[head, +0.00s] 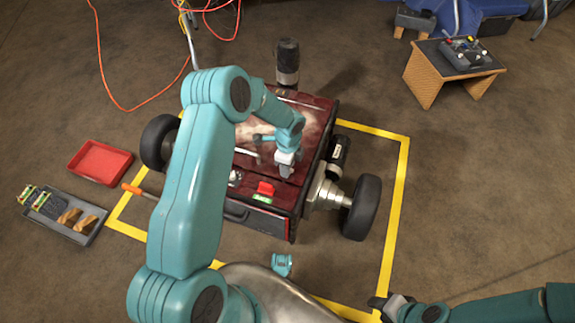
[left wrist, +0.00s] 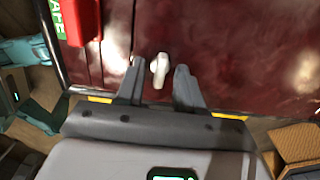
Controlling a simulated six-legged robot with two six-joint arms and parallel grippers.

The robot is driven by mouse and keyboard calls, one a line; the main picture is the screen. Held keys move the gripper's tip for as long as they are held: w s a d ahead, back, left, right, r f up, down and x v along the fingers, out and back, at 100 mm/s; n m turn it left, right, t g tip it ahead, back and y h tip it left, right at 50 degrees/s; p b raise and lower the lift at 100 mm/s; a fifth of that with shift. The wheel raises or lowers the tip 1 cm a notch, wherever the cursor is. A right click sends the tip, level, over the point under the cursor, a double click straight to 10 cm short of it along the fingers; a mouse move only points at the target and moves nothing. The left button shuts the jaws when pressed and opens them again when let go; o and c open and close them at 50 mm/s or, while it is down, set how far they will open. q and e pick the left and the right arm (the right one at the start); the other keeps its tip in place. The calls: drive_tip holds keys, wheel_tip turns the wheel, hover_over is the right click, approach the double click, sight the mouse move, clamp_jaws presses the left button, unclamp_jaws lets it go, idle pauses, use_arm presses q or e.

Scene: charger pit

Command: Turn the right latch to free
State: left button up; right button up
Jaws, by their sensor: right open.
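The right latch (left wrist: 158,70) is a small pale metal handle on the dark red lid of the machine (head: 312,112). In the left wrist view it lies between the two fingers of my left gripper (left wrist: 159,76), with a gap on each side. The left gripper (head: 286,172) is open and low over the right front part of the lid in the head view, where it hides the latch. My right gripper (head: 385,304) is open and empty over the floor at the bottom right, away from the machine.
A red switch (head: 266,188) with a green SAFE label (head: 262,199) sits left of the left gripper. Another silver fitting (head: 235,178) is further left. A red tray (head: 100,162) and a grey tray (head: 62,216) lie on the floor at left. Yellow tape (head: 398,200) surrounds the machine.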

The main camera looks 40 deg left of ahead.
use_arm(q)
clamp_jaws()
drive_tip(key=shift+n, duration=0.4)
use_arm(e)
drive_tip(key=shift+f, duration=0.2)
use_arm(q)
drive_tip(key=n+b, duration=0.1)
drive_tip(key=n, duration=0.2)
drive_tip(key=n+b, duration=0.2)
drive_tip(key=n, duration=0.3)
drive_tip(key=shift+n, duration=0.3)
drive_tip(key=n+b, duration=0.2)
drive_tip(key=n, duration=0.4)
drive_tip(key=shift+n+b, duration=0.6)
drive_tip(key=shift+n, duration=0.6)
use_arm(e)
drive_tip(key=shift+t, duration=0.3)
drive_tip(key=shift+w+d+f, duration=0.2)
drive_tip(key=shift+w+f, duration=0.05)
drive_tip(key=shift+f, duration=0.65)
drive_tip(key=shift+w+d+f, duration=0.15)
drive_tip(key=shift+w+f, duration=0.15)
drive_tip(key=shift+f, duration=0.55)
drive_tip(key=shift+w+d+f, duration=0.2)
drive_tip(key=shift+w+f, duration=0.05)
drive_tip(key=shift+f, duration=0.65)
